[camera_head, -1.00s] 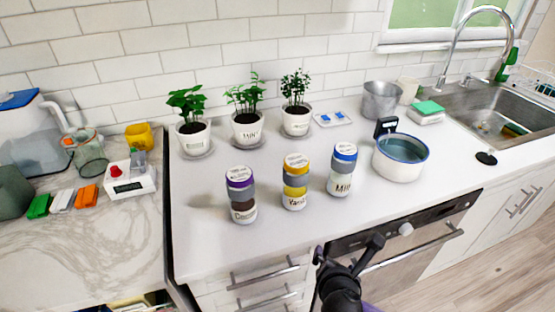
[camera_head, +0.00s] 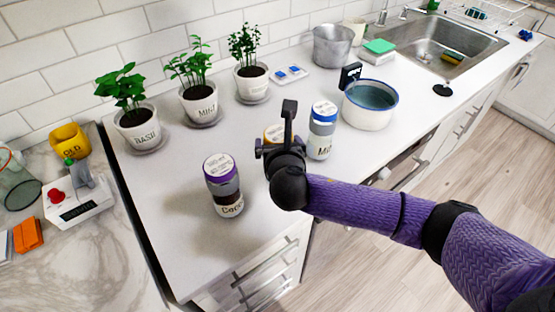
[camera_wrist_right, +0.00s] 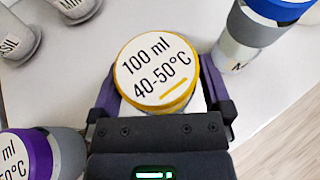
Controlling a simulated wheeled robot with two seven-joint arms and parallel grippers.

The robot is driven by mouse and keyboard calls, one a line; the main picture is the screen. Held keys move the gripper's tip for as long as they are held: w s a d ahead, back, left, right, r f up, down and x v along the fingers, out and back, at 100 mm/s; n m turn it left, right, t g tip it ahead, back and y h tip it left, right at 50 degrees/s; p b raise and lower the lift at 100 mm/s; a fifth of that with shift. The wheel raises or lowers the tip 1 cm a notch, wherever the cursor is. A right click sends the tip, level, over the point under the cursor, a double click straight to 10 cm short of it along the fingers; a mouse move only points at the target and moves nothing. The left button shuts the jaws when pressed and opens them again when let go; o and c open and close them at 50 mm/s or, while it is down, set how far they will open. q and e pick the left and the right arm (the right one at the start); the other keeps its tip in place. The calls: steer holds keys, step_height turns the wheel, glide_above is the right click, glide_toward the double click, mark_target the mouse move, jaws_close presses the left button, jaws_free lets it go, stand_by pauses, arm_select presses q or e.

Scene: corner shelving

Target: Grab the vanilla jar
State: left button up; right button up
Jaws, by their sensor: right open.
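The vanilla jar has a yellow lid (camera_wrist_right: 157,70) marked "100 ml 40-50°C" in the right wrist view. In the head view only the edge of its lid (camera_head: 274,132) shows; my right gripper (camera_head: 283,138) hides the rest. In the right wrist view the open fingers of my right gripper (camera_wrist_right: 158,95) stand on either side of the jar, close to it. I cannot tell whether they touch it. The purple-lidded cocoa jar (camera_head: 223,185) stands to the left and the blue-lidded milk jar (camera_head: 321,130) to the right. My left gripper is not in view.
A white pot with a blue rim (camera_head: 369,112) stands right of the milk jar. Potted herbs, including basil (camera_head: 139,130) and mint (camera_head: 200,105), line the wall behind. The counter's front edge lies close to the jars.

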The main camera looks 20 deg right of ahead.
steer(key=shift+r, duration=0.15)
steer(key=c, duration=1.3)
